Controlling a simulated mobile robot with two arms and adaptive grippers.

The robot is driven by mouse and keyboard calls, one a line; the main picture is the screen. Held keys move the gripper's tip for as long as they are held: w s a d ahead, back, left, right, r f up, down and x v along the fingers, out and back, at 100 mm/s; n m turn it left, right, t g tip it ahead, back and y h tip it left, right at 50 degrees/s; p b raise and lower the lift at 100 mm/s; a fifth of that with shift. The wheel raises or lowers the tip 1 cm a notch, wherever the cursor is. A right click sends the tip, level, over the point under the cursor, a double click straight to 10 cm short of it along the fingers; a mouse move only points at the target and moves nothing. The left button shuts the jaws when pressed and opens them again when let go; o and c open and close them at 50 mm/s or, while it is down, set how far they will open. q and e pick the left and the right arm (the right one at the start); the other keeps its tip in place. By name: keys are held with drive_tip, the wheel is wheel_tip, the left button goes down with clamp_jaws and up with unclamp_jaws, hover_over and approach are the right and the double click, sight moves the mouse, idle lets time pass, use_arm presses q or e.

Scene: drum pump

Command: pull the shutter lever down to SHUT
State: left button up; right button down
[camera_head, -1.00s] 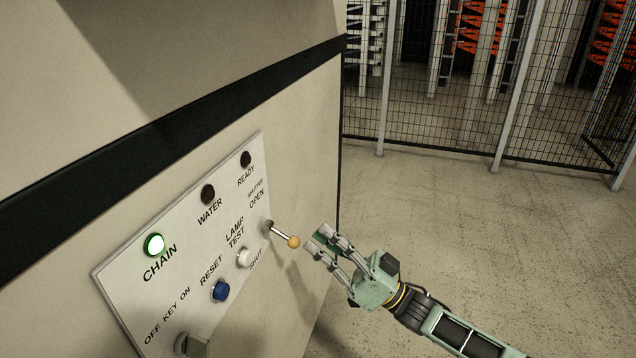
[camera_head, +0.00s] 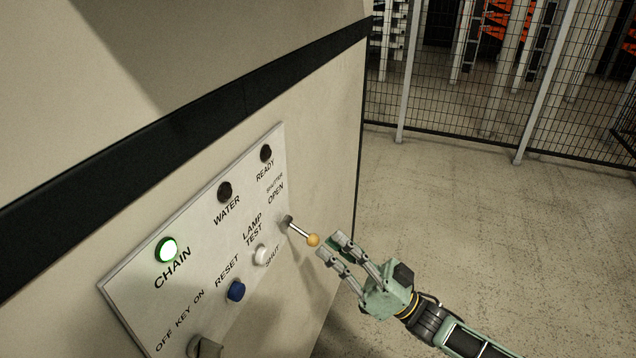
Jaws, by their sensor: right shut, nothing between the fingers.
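The shutter lever (camera_head: 299,232) sticks out from the right edge of the white control panel (camera_head: 140,275), between the OPEN and SHUT labels. It has a metal shaft and a round yellow-orange knob (camera_head: 313,240) at its tip. My right gripper (camera_head: 334,246) is shut and empty. Its fingertips are just to the right of the knob, very close in the picture; I cannot tell whether they touch it. My left gripper is not in view.
The panel also carries a lit green CHAIN lamp (camera_head: 166,250), dark WATER (camera_head: 225,191) and READY (camera_head: 266,153) lamps, a white LAMP TEST button (camera_head: 261,255), a blue RESET button (camera_head: 236,291) and a key switch (camera_head: 204,347). A mesh fence (camera_head: 470,100) stands behind open floor.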

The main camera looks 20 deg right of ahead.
drive_tip(key=v, duration=1.2)
idle(0.6)
